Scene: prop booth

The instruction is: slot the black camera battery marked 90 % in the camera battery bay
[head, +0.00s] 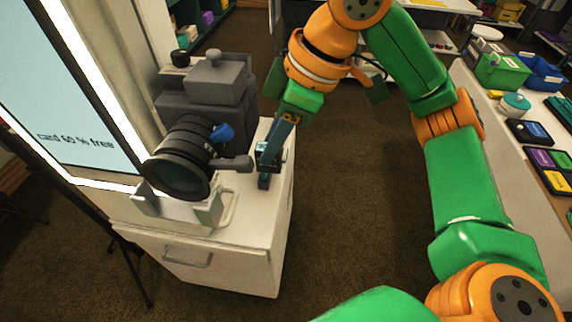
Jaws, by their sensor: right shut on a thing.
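The camera (205,110), dark grey with a large round black lens, sits on a white cabinet at the left. Its battery bay cannot be made out from here. My right gripper (265,164) is just right of the camera, above the cabinet's right edge, pointing down. It is shut on a small dark thing (264,181), mostly hidden by the fingers. No mark can be read on it, so I cannot tell whether it is the 90 % battery. Whether it touches the camera is unclear. My left gripper is not in view.
The white cabinet (225,258) has a drawer handle in front. A lit screen (65,90) reading "card 60 % free" stands at the left. A long white table at the right holds a green bin (502,72), a blue bin (543,73) and coloured boxes. Brown floor lies between.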

